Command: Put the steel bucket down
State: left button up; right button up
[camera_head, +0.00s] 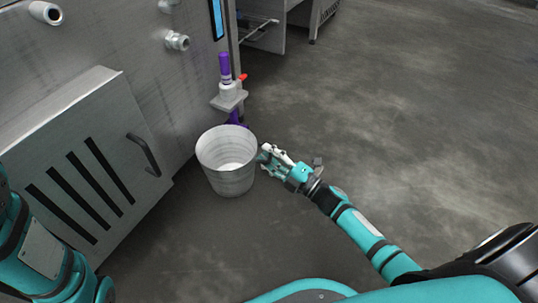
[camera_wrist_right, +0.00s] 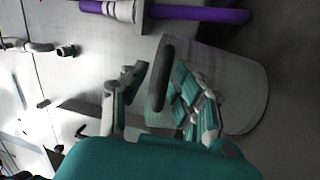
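The steel bucket (camera_head: 228,180) stands upright, mouth up, in front of the steel machine in the head view. It looks empty and pale inside. Its base appears to be at floor level, but contact with the floor is not clear. My right gripper (camera_head: 268,154) is at the right side of its rim. My left gripper is out of view.
The steel machine (camera_head: 105,45) and its slotted panel with a dark handle (camera_head: 144,154) stand left of the bucket. A purple-handled valve (camera_head: 225,70) and outlet are just behind it. Open concrete floor (camera_head: 400,130) stretches to the right.

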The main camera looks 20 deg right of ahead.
jog(key=p+v, duration=0.5)
jog(key=v, duration=0.7)
